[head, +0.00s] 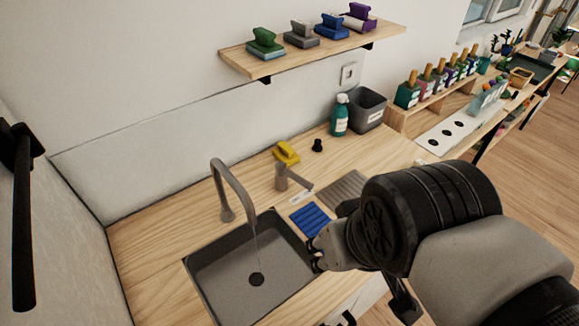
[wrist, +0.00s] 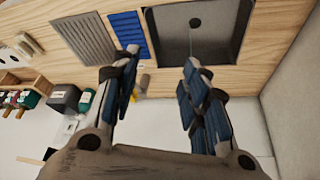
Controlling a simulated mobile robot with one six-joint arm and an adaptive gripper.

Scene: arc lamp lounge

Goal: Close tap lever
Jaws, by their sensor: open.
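The tap lever (head: 282,180) is a short grey-brown post with a handle tilted out to the right, standing behind the sink. The curved grey spout (head: 233,180) is left of it, and a thin stream of water falls from it into the dark sink (head: 222,285). My gripper (head: 314,254) is in front of the lever, near the sink's right edge and apart from the lever. In the wrist view my gripper (wrist: 160,66) is open, with nothing held. A small grey shape beside its left finger may be the lever; it is partly hidden.
A blue ribbed mat (head: 310,220) and a grey draining panel (head: 345,188) lie right of the sink. A yellow brush-like object (head: 286,152) and a small black knob (head: 317,145) stand behind the lever. A shelf (head: 270,66) hangs above.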

